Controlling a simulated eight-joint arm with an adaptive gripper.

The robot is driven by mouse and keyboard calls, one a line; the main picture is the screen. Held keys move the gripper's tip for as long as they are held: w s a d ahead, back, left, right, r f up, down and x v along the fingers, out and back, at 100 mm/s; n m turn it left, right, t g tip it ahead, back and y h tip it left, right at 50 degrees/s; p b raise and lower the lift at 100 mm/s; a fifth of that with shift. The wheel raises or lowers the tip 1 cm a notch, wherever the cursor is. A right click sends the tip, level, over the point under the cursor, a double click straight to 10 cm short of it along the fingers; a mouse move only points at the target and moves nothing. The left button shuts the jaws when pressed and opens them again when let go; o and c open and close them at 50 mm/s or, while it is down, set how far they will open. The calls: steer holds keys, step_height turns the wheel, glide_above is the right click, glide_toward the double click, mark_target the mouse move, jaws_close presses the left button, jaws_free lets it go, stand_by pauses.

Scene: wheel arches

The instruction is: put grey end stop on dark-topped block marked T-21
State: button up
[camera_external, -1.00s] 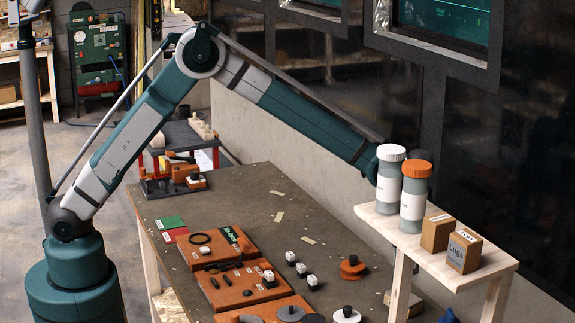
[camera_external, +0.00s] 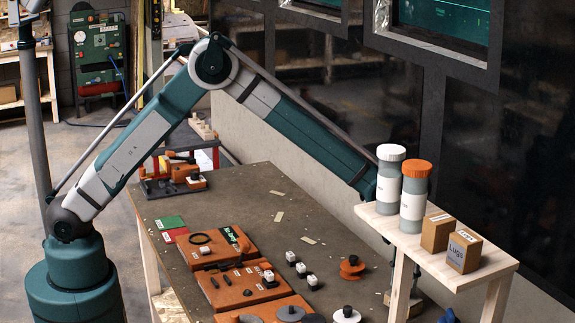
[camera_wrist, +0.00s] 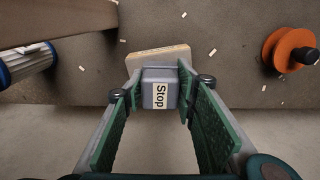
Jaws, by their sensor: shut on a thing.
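My gripper (camera_wrist: 158,78) is shut on the grey end stop (camera_wrist: 150,75), which carries a white label reading "Stop" in the wrist view. A pale wooden piece (camera_wrist: 158,56) shows just beyond the end stop; I cannot tell whether they touch. In the external view the gripper is mostly hidden behind the shelf. Another white block with a dark top (camera_external: 268,276) is on an orange board. Their markings are too small to read, so I cannot tell which is T-21.
A raised wooden shelf (camera_external: 475,262) holds a white-lidded jar (camera_external: 389,185), an orange-lidded jar (camera_external: 414,200) and two cardboard boxes (camera_external: 463,251). An orange spool (camera_external: 352,267) stands on the table, also in the wrist view (camera_wrist: 285,47). A blue-ended cylinder (camera_wrist: 28,60) lies at left there.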

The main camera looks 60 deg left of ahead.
steer(key=shift+f, duration=0.85)
steer(key=shift+f, duration=0.1)
steer(key=o, duration=0.9)
step_height(320, 180, up, 12)
steer(key=shift+r, duration=0.15)
stand_by(0.5)
